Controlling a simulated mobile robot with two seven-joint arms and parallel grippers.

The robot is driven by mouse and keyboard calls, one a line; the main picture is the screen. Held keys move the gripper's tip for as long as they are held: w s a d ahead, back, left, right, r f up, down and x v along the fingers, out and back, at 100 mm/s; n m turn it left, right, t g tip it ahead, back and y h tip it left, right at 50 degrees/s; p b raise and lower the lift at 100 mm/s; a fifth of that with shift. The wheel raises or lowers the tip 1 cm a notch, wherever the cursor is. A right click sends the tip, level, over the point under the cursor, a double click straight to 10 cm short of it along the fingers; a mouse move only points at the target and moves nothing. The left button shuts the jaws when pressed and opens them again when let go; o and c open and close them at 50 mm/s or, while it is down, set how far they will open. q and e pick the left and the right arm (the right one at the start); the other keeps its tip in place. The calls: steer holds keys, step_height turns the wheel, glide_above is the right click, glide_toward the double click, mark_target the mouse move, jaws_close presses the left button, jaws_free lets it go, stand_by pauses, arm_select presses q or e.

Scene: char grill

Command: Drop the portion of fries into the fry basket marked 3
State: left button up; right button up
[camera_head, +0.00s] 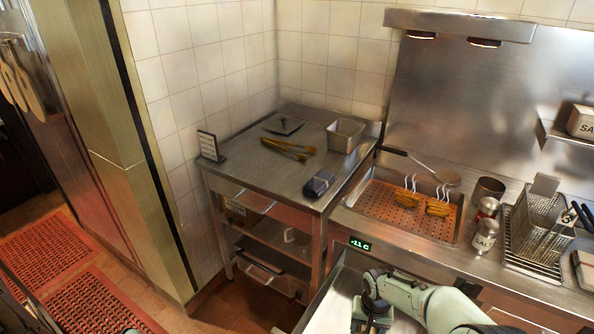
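A wire fry basket (541,222) stands on a rack at the right of the counter, with a blank-looking plate (545,185) at its back. My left gripper is out of view.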

mark_target(364, 328)
steer(key=n, duration=0.1)
steer(key=a+n, duration=0.1)
steer(key=shift+s+r+n, duration=0.1)
steer(key=shift+r+n, duration=0.2)
steer(key=shift+n, duration=0.1)
step_height(364, 328, up, 4)
steer(key=shift+r, duration=0.45)
steer(key=shift+s+d, duration=0.1)
